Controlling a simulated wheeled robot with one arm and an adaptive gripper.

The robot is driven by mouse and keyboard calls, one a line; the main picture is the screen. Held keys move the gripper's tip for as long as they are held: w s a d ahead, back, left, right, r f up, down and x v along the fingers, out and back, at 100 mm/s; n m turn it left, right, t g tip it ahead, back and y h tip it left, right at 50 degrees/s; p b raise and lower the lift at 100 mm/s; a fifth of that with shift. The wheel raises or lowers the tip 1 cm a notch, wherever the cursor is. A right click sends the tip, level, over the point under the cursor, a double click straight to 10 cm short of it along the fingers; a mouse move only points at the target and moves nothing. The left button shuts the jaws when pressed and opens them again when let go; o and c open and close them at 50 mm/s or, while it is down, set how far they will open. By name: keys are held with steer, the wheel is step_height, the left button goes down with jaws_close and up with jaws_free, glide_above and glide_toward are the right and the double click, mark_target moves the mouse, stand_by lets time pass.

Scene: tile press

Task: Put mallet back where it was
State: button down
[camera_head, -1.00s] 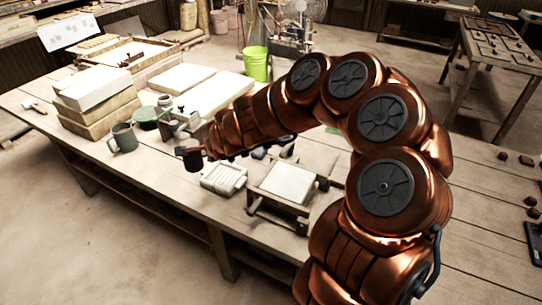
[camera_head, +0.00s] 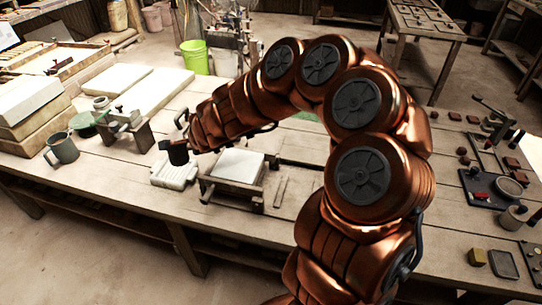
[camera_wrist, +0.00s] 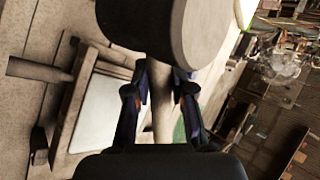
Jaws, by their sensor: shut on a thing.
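In the head view the mallet's dark head (camera_head: 177,153) hangs at the end of my copper arm, above the bench. It is near a white ribbed block (camera_head: 174,174) and left of a wooden frame press (camera_head: 232,188) with a white slab (camera_head: 238,165) in it. The fingers are hard to make out in the head view.
A grey-green mug (camera_head: 62,149), a metal-and-wood clamp stand (camera_head: 128,130) and stacked blocks (camera_head: 28,105) stand on the left of the bench. Small tiles and a dark tray (camera_head: 492,188) lie at the right. Bare planks (camera_head: 130,185) show along the front edge.

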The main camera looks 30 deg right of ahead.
steer(key=f+b, duration=0.2)
steer(key=shift+w+d+f+b, duration=0.1)
steer(key=shift+w+f+b, duration=0.1)
steer(key=shift+w+b, duration=0.2)
